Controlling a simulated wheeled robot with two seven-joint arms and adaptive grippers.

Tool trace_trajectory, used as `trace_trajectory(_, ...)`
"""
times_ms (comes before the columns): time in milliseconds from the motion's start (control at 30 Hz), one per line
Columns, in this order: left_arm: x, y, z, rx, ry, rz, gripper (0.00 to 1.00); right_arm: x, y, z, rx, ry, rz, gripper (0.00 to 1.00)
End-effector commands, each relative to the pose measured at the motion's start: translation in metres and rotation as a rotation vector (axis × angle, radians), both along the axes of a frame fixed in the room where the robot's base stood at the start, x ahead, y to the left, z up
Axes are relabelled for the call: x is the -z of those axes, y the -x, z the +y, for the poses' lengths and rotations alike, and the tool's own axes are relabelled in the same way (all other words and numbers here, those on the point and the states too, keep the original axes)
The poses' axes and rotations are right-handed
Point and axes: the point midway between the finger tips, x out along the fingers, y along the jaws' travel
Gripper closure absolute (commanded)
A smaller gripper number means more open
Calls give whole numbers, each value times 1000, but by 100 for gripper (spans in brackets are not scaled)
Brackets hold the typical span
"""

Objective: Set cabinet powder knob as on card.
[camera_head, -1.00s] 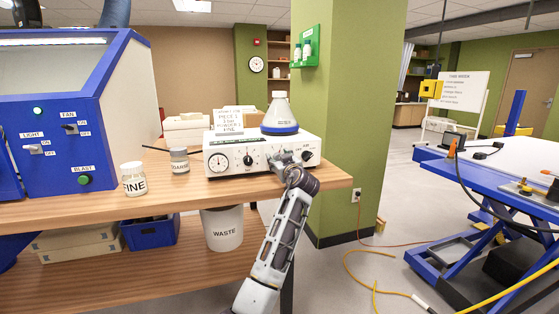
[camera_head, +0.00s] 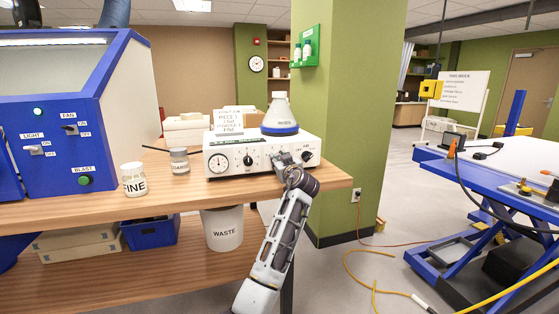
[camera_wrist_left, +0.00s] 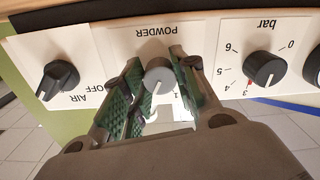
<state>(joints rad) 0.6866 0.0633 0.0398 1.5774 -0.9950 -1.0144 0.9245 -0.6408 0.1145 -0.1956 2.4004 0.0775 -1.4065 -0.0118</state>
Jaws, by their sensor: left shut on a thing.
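The powder unit (camera_head: 235,170) is a white box on the bench with a gauge and dark knobs on its front. My left gripper (camera_head: 283,159) is at its front panel. In the left wrist view the panel is upside down, and the grey powder knob (camera_wrist_left: 158,75) sits between the green-padded fingers of my left gripper (camera_wrist_left: 158,92), which is shut on it. The fingers hide much of its scale; a 1 shows beside it. The card (camera_head: 228,121) stands on top of the unit; its last line reads FINE, other lines are hard to read. My right gripper is out of view.
The air knob (camera_wrist_left: 60,78) and bar knob (camera_wrist_left: 264,68) flank the powder knob closely. The blue blasting cabinet (camera_head: 65,120) is further left.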

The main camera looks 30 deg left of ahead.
Motion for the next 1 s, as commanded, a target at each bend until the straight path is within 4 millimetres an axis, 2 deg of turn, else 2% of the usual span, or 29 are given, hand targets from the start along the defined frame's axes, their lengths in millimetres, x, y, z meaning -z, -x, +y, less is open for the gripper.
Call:
trace_trajectory(200,-1,0,0,-1,-40,49,95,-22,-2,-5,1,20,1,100)
trace_trajectory(300,-1,0,0,-1,-65,78,95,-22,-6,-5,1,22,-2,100)
trace_trajectory(333,-1,0,0,-1,-74,89,95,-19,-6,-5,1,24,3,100)
trace_trajectory(400,-2,0,0,-1,-98,118,95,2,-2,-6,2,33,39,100)
trace_trajectory(1000,-2,0,0,0,-350,413,95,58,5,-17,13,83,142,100)
